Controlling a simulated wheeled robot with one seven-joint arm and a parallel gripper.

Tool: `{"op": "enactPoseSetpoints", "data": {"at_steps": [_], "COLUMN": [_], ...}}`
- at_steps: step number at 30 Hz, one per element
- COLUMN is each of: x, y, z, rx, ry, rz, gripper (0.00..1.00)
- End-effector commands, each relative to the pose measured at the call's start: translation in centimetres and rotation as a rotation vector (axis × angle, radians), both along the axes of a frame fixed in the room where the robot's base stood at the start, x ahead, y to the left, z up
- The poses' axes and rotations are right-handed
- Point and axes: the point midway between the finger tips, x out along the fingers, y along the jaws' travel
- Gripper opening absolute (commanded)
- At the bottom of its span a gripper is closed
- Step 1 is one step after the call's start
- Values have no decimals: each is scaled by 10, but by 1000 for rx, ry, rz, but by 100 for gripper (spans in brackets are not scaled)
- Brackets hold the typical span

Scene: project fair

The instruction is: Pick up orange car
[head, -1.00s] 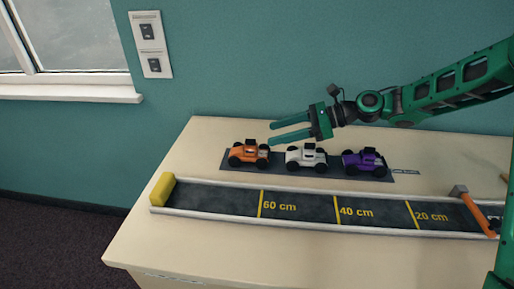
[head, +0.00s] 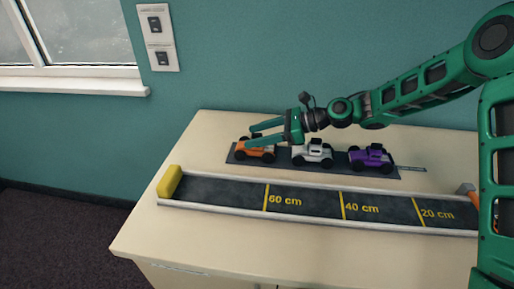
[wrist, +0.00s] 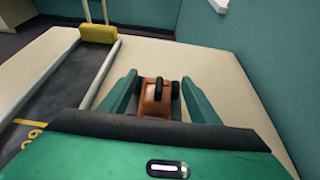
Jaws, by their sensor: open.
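The orange car (head: 258,152) stands at the left end of a dark mat on the table. In the wrist view the orange car (wrist: 156,97) lies between the two green fingers. My gripper (head: 258,138) is open, and its fingers reach over and around the car from the right. In the wrist view, my gripper (wrist: 158,92) has one finger on each side of the car, with small gaps visible. In the head view the fingers cover part of the car's top.
A white car (head: 313,153) and a purple car (head: 371,158) stand to the right on the same dark mat (head: 336,170). A track (head: 235,195) with distance marks and a yellow end block (head: 169,182) runs in front. The teal wall is close behind.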

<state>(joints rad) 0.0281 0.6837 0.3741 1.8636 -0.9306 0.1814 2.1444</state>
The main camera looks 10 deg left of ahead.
Motion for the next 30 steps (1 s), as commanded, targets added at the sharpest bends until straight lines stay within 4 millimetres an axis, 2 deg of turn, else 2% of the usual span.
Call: {"op": "enactPoseSetpoints", "data": {"at_steps": [5, 9, 11, 23, 26, 30], "x": [0, 0, 0, 0, 0, 0], "y": [0, 0, 0, 0, 0, 0], "z": [0, 0, 0, 5, 12, 32], "rx": [0, 0, 0, 0, 0, 1], "ry": [0, 0, 0, -2, -3, -5], "rz": [0, 0, 0, 0, 0, 1], "gripper": [56, 23, 10, 9, 9, 9]}}
